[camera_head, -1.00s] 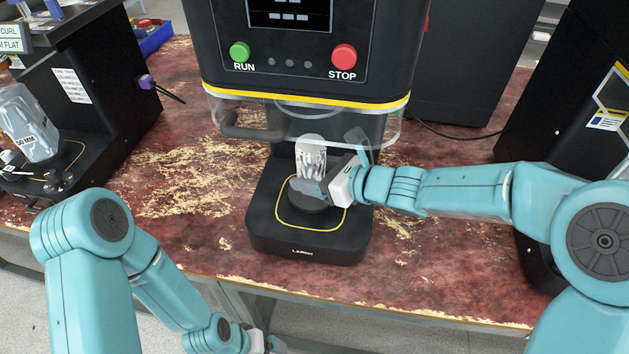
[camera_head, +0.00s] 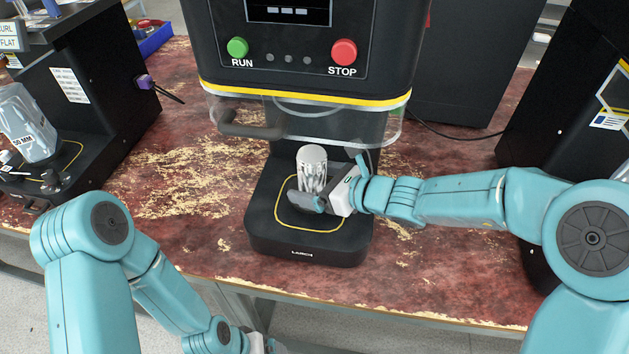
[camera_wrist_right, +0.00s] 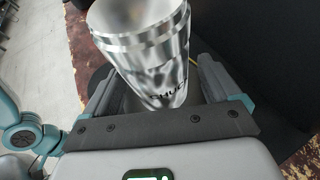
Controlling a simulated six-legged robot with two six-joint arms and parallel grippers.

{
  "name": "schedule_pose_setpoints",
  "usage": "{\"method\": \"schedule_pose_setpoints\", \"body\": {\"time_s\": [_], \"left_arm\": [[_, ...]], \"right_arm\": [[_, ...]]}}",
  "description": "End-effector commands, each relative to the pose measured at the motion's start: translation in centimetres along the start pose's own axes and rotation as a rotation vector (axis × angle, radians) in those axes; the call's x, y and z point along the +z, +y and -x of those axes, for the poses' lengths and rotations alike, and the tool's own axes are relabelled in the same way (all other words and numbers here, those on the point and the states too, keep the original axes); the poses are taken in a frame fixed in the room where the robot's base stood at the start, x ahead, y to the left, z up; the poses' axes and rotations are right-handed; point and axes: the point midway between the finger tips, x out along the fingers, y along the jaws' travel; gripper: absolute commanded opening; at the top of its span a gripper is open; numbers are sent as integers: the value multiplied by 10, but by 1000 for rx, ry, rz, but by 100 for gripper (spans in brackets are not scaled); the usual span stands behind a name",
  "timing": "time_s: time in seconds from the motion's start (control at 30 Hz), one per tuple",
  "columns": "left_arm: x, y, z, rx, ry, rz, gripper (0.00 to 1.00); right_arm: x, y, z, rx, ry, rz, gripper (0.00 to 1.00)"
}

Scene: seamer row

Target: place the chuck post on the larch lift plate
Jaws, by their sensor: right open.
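The chuck post (camera_head: 312,168) is a shiny silver cylinder standing upright over the middle of the black base (camera_head: 270,236) marked LARCH. My right gripper (camera_head: 312,197) is low at the post, with its jaws open. In the right wrist view the post (camera_wrist_right: 150,55) stands between the two fingers, its CHUCK lettering facing the palm. The larch lift plate is mostly hidden behind the gripper and under the post, so the contact there is hard to see. My left gripper (camera_head: 268,345) is low at the bottom edge, partly cut off, away from the post.
A clear guard with a dark handle (camera_head: 250,128) hangs above and behind the post. The green RUN button (camera_head: 238,48) and red STOP button (camera_head: 343,51) are on the machine front. Another machine with a clear 50 MM part (camera_head: 28,130) stands left. The worn red bench (camera_head: 180,200) is free between.

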Motion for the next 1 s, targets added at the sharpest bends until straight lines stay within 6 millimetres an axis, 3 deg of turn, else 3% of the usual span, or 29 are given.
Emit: {"method": "schedule_pose_setpoints", "body": {"time_s": [0.5, 0.7, 1.0], "left_arm": [[0, 5, 14, 0, 0, 0, 91], [0, 6, 16, 0, 0, 0, 91], [0, 6, 16, 0, 0, 0, 91]], "right_arm": [[2, -1, 104, -4, 0, -1, 90], [1, 0, 120, 0, 0, 0, 90], [1, 0, 121, 0, 0, 0, 90]]}}
